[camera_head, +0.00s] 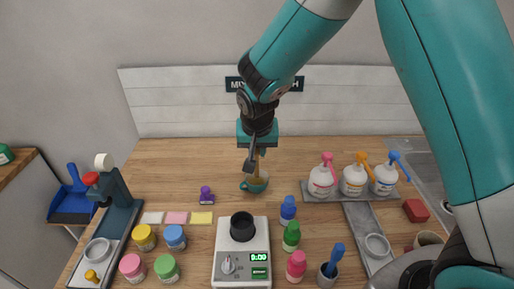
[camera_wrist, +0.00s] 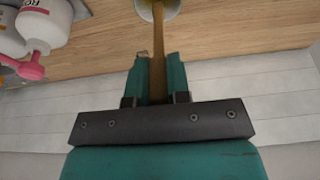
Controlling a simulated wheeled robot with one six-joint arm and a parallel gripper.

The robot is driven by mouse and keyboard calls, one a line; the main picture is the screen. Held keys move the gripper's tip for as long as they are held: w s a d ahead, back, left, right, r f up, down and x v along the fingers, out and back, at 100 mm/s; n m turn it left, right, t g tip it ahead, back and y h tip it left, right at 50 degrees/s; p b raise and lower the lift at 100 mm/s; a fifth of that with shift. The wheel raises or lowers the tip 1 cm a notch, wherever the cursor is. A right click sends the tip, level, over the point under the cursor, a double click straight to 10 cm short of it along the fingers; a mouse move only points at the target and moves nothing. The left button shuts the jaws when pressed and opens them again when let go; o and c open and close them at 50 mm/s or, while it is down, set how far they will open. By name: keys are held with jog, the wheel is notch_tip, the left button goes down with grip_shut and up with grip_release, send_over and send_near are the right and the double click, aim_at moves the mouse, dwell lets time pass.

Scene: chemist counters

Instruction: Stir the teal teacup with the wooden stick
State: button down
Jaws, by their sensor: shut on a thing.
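The teal teacup (camera_head: 257,186) stands on the wooden counter behind the scale, with brownish contents partly visible. My gripper (camera_head: 254,150) is above it, pointing down. In the wrist view my gripper (camera_wrist: 160,75) is shut on the wooden stick (camera_wrist: 158,40), which runs between the two teal fingers. The stick's far end reaches into the cup (camera_wrist: 160,8), of which only a part shows at the top edge of the wrist view. The stick also shows in the head view (camera_head: 259,166), its lower end hidden inside the cup.
A scale (camera_head: 241,262) with a black cup stands in front. Several coloured jars (camera_head: 145,237) are at left and bottles (camera_head: 291,236) at right. White pump bottles (camera_head: 321,182) stand on a grey tray at right. A purple stamp-like object (camera_head: 206,196) is left of the teacup. The counter behind is clear.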

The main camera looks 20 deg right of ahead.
jog(key=shift+r, duration=0.1)
jog(key=shift+r+p, duration=1.8)
jog(key=shift+r, duration=0.6)
